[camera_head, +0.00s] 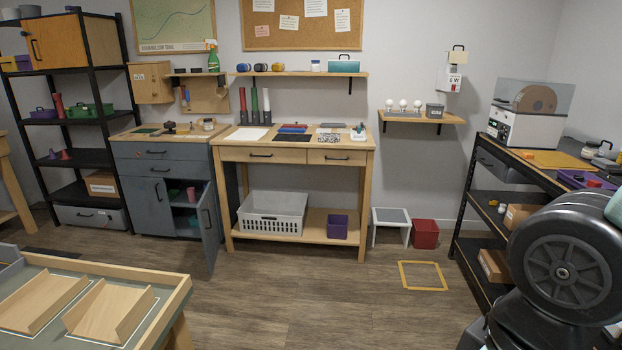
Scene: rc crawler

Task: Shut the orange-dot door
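A grey cabinet (150,175) stands against the back wall, left of the wooden workbench. Its right lower door (211,235) stands open, swung out toward me, with a dark handle on it. Purple and teal things show on the shelves inside. Its left lower door (148,202) is shut. I cannot make out an orange dot on any door. A small wooden wall cabinet (150,82) above looks shut, and so does an orange-brown cupboard (55,42) on the black rack. My gripper is not in view; only a dark part of my arm shows at lower right.
The workbench (228,155) stands close right of the open door. A low table with raised edges (130,274) fills the lower left. A yellow frame (423,289) lies on the floor near a red bin (425,234). The middle floor (310,300) is clear.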

